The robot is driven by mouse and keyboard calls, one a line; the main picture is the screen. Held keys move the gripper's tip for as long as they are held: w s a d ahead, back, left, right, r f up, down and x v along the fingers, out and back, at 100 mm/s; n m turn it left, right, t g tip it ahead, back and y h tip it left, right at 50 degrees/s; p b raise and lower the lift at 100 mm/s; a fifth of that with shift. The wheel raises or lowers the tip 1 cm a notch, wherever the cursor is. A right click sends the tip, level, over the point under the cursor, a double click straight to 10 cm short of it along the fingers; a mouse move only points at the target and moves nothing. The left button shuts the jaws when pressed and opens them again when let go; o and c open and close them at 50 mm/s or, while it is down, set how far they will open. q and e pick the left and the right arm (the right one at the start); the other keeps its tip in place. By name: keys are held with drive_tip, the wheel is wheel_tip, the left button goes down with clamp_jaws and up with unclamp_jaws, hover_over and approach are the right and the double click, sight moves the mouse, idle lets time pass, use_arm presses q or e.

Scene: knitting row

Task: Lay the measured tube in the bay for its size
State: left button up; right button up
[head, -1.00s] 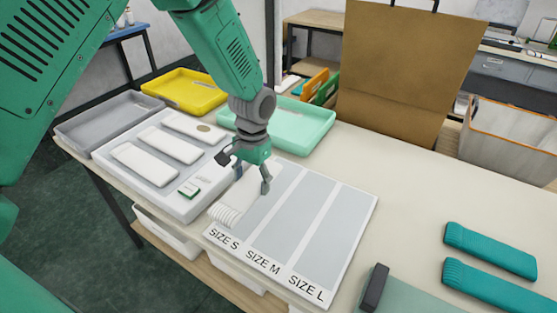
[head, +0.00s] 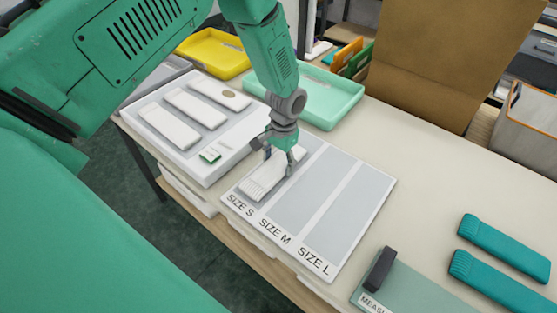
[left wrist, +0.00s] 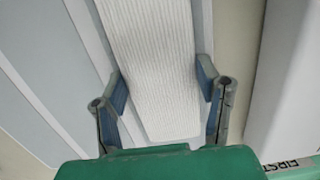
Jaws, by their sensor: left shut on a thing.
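A white ribbed tube (head: 259,184) lies along the SIZE S bay of the bay board (head: 390,187); whether it rests fully on the board I cannot tell. My left gripper (head: 280,162) is over it, shut on it. In the left wrist view, the two fingers of the gripper (left wrist: 164,103) stand at either side of the tube (left wrist: 158,60). The SIZE M bay (head: 308,187) and SIZE L bay (head: 348,213) are empty. My right gripper is not in view.
A white tray (head: 205,172) with several white pieces stands left of the board. Behind are a yellow tray (head: 213,60) and a mint tray (head: 330,100). A green measuring board (head: 415,290) and two teal ribbed tubes (head: 503,246) lie at the right. A brown paper bag (head: 450,65) stands behind.

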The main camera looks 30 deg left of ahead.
sight(282, 161)
use_arm(q)
drive_tip(key=shift+d, duration=0.2)
drive_tip(key=o, duration=0.9)
drive_tip(key=shift+f, duration=0.1)
drive_tip(key=o, duration=0.3)
drive_tip(key=shift+a, duration=0.1)
drive_tip(key=shift+o, duration=0.2)
drive_tip(key=shift+a, duration=0.2)
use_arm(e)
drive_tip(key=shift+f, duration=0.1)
use_arm(q)
drive_tip(key=shift+a, duration=0.1)
drive_tip(key=shift+r, duration=0.3)
wheel_tip(282, 161, up, 12)
drive_tip(key=w+b, duration=0.1)
drive_tip(key=shift+d+f+b, duration=0.2)
drive_tip(key=shift+d+b, duration=0.1)
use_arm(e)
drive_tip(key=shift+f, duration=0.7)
